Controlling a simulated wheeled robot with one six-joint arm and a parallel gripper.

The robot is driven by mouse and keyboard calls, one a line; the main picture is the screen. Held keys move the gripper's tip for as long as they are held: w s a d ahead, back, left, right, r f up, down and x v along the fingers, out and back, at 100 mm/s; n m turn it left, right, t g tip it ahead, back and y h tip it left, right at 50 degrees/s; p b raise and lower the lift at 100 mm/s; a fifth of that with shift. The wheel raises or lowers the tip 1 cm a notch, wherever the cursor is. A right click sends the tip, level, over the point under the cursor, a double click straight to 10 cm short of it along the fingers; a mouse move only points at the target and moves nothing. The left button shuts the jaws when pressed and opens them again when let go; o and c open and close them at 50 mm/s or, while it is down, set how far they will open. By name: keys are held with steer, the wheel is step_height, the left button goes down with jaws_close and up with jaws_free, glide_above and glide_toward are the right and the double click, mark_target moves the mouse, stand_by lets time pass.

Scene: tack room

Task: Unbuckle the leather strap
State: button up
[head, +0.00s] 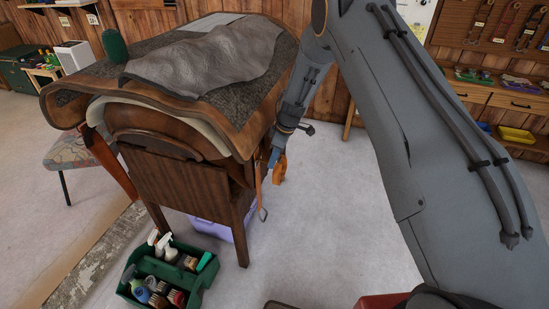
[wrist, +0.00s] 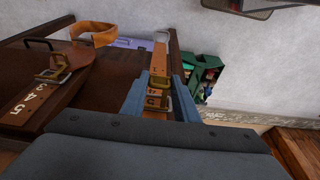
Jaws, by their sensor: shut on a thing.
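The tan leather strap (wrist: 160,55) runs down the middle of the wrist view, marked with small numbers. My gripper (wrist: 158,104) is shut on the strap, with one finger on each side. Whether the buckle is fastened is unclear.
The wooden stand (head: 185,185) bears a saddle (head: 90,85) and grey cover (head: 200,58). A second strap with a buckle (wrist: 53,76) lies left in the wrist view. A green caddy (head: 150,285) of bottles and a purple box (head: 215,228) are on the floor.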

stand_by(0.4)
steer(key=o, duration=1)
steer(key=shift+o, duration=0.2)
steer(key=shift+r, duration=0.1)
steer(key=b+v, duration=0.2)
steer(key=v, duration=0.5)
steer(key=shift+r, duration=0.3)
